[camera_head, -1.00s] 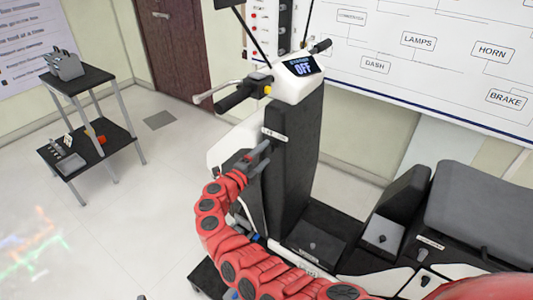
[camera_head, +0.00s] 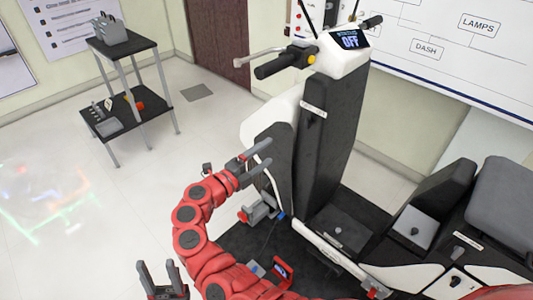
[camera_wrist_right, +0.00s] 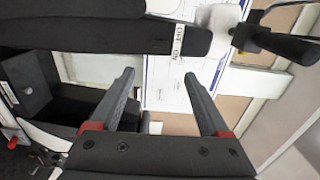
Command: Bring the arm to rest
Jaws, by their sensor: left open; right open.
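My right arm is red and jointed and curves up from the bottom of the head view. Its gripper (camera_head: 266,154) is open and empty, left of the dark front column (camera_head: 330,140) of a scooter-like chassis. In the right wrist view the two grey fingers of this gripper (camera_wrist_right: 160,78) stand wide apart with nothing between them. The column spans the top of that view. My left gripper (camera_head: 158,273) is at the bottom left of the head view, open and empty, fingers pointing up. Most of my left arm is out of view.
The chassis has a handlebar (camera_head: 285,62), a display (camera_head: 350,40) reading OFF and a grey seat (camera_head: 500,195). A red and grey part (camera_head: 262,208) sits by the column's foot. A two-tier stand (camera_head: 125,50) is at the back left.

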